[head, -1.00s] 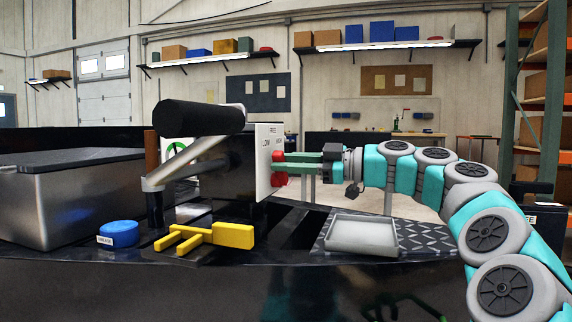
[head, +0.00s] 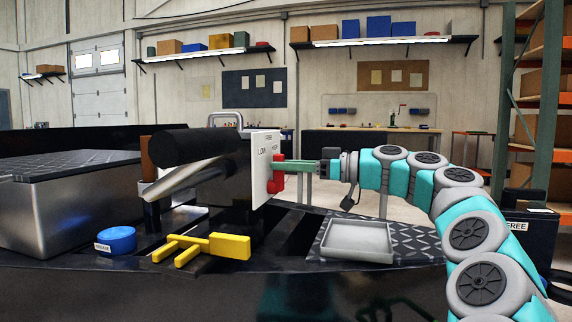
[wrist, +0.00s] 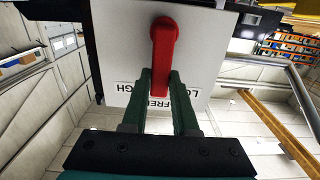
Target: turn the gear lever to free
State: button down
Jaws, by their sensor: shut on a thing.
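The gear lever (wrist: 163,45) is red and stands on a white plate (wrist: 205,40) lettered LOW, FREE and HIGH. In the wrist view its free end points down the picture to the FREE lettering, between my green fingers. My gripper (wrist: 160,85) is shut on it. In the head view the red lever (head: 277,178) shows at the right edge of the plate (head: 262,180), with my gripper (head: 287,166) reaching it from the right. The fingers hide part of the lettering.
A black roller handle (head: 195,147) on a grey arm is left of the plate. A yellow fork-shaped piece (head: 228,246), a blue round tin (head: 116,240) and a grey tray (head: 358,240) lie on the dark bench. A metal box (head: 70,210) stands at left.

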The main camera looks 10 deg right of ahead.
jog(key=c, duration=0.7)
grip_release()
jog(key=shift+d, duration=0.1)
jog(key=v, duration=0.7)
jog(key=shift+s+d, duration=0.2)
jog(key=shift+d, duration=0.05)
